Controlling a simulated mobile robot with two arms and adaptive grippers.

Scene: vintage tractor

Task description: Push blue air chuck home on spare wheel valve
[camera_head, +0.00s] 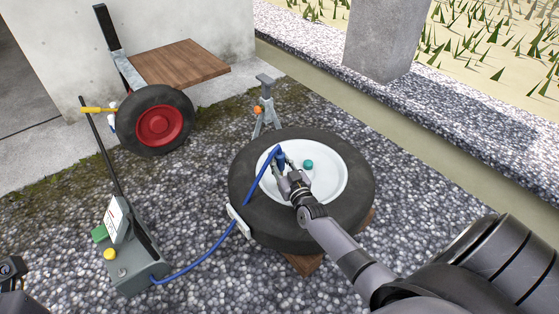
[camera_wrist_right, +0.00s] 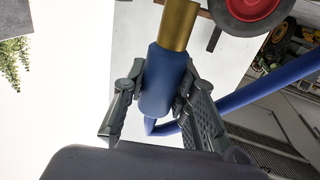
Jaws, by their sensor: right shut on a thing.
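The spare wheel lies flat, with a black tyre (camera_head: 355,205) and a white rim (camera_head: 325,185). My right gripper (camera_head: 285,172) is over the left part of the rim, shut on the blue air chuck (camera_head: 280,156). In the right wrist view the chuck (camera_wrist_right: 168,82) sits between both fingers, its brass end (camera_wrist_right: 178,25) sticking out beyond them. A blue hose (camera_head: 215,250) runs from the chuck. I cannot make out the valve or whether the chuck touches it. A teal knob (camera_head: 308,164) is on the rim.
A grey pump box (camera_head: 135,258) with green and yellow parts stands at lower left, joined to the hose. A small wheel with a red hub (camera_head: 158,126), a wooden board (camera_head: 178,64) and a jack stand (camera_head: 266,105) are behind. A white block (camera_head: 238,221) touches the tyre's left side.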

